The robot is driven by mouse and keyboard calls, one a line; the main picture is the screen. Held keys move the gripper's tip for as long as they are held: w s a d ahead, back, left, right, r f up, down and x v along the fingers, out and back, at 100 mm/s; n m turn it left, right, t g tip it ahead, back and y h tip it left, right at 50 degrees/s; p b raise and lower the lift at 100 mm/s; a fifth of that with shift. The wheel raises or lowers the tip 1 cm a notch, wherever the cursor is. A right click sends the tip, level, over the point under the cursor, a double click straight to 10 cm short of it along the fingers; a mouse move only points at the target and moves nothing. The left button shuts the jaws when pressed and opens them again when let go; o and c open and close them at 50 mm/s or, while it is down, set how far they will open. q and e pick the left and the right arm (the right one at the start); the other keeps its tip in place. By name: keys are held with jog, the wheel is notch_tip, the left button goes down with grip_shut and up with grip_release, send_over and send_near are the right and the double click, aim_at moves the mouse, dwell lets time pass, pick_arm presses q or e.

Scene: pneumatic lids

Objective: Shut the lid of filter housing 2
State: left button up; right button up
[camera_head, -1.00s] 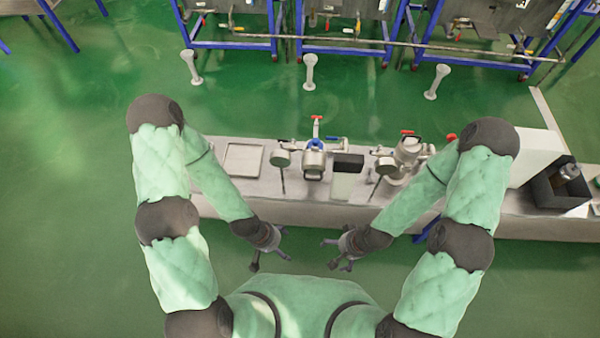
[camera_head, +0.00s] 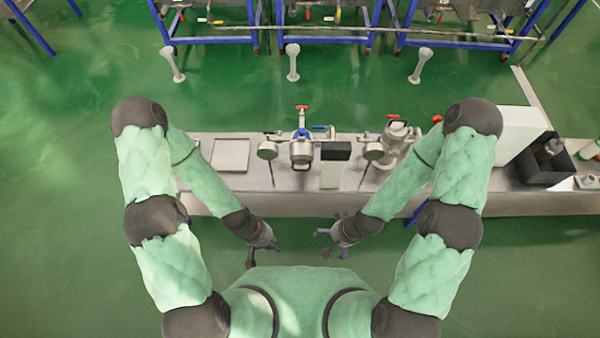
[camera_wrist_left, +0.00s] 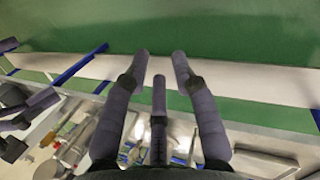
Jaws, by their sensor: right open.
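Two metal filter housings stand on the grey bench: one (camera_head: 302,152) near the middle with a blue fitting and red handle behind it, one (camera_head: 394,150) to its right, partly behind my right forearm. I cannot read which is number 2. A round metal disc (camera_head: 267,150) shows left of the first housing and another (camera_head: 373,151) left of the second; I cannot tell whether these are lids. My left gripper (camera_head: 271,248) is open and empty in front of the bench; its spread fingers show in the left wrist view (camera_wrist_left: 161,75). My right gripper (camera_head: 324,243) is open and empty, also short of the bench.
A flat plate (camera_head: 230,154) lies at the bench's left, a black-topped box (camera_head: 335,165) between the housings. A white block (camera_head: 519,132) and black bin (camera_head: 546,166) stand at the right. Green floor lies between me and the bench.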

pick_arm(q)
jog(key=s+f+n+g+h, duration=0.1)
jog(key=n, duration=0.1)
jog(key=s+d+f+n+g+b, duration=0.1)
jog(key=s+f+n, duration=0.1)
jog(key=s+d+f+n+g+h+b, duration=0.1)
jog(key=f+n+g, duration=0.1)
jog(key=shift+s+d+f+h, duration=0.1)
jog(key=shift+s+f+h, duration=0.05)
jog(key=shift+s+h, duration=0.2)
grip_shut()
jog(key=w+d+n+h+b, duration=0.3)
jog(key=d+n+h, duration=0.3)
jog(key=n+h, duration=0.25)
jog(key=w+r+n+t+h+b, duration=0.15)
jog(key=w+n+t+h, duration=0.25)
jog(key=w+n+t, duration=0.4)
jog(key=w+a+n+t+b, duration=0.2)
jog(key=w+a+n+t, duration=0.5)
jog(key=n+t, duration=0.3)
jog(key=w+d+r+b, duration=0.2)
jog(key=w+d+r, duration=0.5)
jog(key=w+r, duration=0.1)
jog(key=shift+w+b, duration=0.15)
jog(key=shift+b, duration=0.25)
jog(key=shift+r+t, duration=0.15)
jog(key=shift+t, duration=0.15)
